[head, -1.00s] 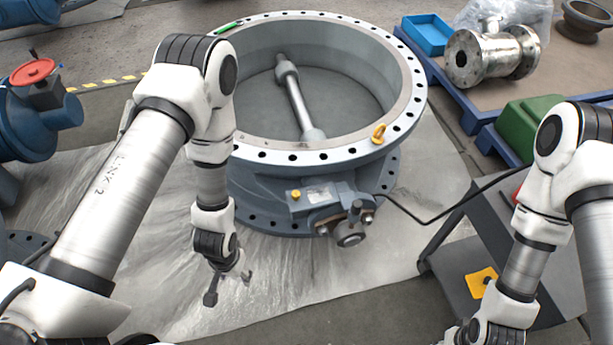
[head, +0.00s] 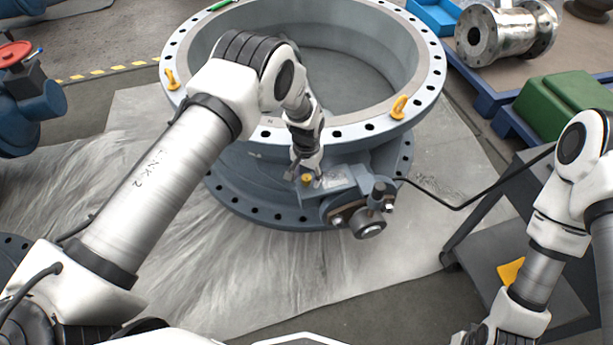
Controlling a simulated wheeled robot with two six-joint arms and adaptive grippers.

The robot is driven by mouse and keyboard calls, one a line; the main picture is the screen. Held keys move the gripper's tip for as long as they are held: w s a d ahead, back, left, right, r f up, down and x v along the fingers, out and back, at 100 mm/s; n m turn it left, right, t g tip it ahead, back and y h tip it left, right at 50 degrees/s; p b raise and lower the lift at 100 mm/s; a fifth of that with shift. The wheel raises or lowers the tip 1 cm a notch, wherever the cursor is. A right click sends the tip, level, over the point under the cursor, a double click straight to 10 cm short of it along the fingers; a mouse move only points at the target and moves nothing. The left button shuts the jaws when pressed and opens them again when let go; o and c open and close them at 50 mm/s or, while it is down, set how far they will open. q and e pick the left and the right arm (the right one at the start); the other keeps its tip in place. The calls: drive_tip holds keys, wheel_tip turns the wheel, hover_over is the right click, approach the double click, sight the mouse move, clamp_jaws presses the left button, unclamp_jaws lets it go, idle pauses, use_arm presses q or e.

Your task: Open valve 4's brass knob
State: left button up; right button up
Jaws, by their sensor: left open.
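The large grey-blue butterfly valve (head: 255,190) lies flat on a pale sheet, its wide bolted ring facing up. A small yellow brass knob (head: 306,180) sits on the box at its near side, left of a plate. My left arm reaches across the ring from the left. My left gripper (head: 306,176) points down with its open fingers on either side of the knob, very close to it. I cannot tell whether they touch it. My right arm stands at the right; its gripper is below the picture edge. No valve number is readable.
A actuator with a round end (head: 368,226) juts out right of the knob, and a black cable (head: 460,206) runs right from it. Yellow lifting eyes (head: 399,106) stand on the ring. A dark stand (head: 490,240) and a green box (head: 565,105) are at the right.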

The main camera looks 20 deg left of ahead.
use_arm(q)
clamp_jaws()
drive_tip(key=shift+n, duration=0.4)
drive_tip(key=n+b, duration=0.1)
drive_tip(key=n, duration=0.6)
drive_tip(key=shift+n+b, duration=0.35)
drive_tip(key=shift+n, duration=0.05)
drive_tip(key=n, duration=0.4)
drive_tip(key=shift+n+b, duration=0.3)
drive_tip(key=shift+b, duration=0.05)
drive_tip(key=n, duration=0.4)
drive_tip(key=shift+s+b, duration=0.1)
drive_tip(key=shift+b, duration=0.2)
